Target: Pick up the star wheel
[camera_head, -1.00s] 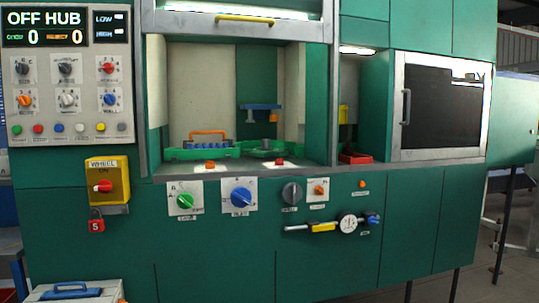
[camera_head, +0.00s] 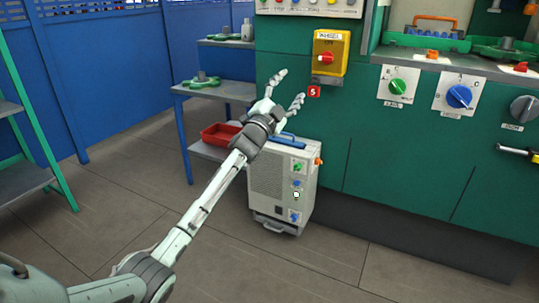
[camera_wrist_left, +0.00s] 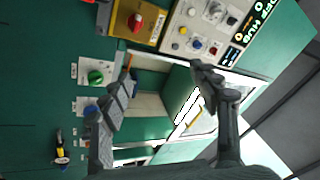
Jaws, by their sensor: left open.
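A green star-shaped wheel (camera_head: 203,82) with a grey hub lies on the upper part of a grey side table, left of the machine in the head view. Other green guide parts (camera_head: 425,42) sit in the machine's opening at the upper right. My left gripper (camera_head: 290,87) is open and empty. It is raised in front of the machine, to the right of the side table and apart from the wheel on it. In the left wrist view its spread fingers (camera_wrist_left: 160,65) face the machine panel; no wheel lies between them.
The grey side table (camera_head: 222,90) has a bottle-topped shelf above and a red tray (camera_head: 220,133) below. A grey box unit (camera_head: 283,185) stands on the floor under my left forearm. A yellow switch box (camera_head: 330,52) juts from the machine. Open floor lies at left.

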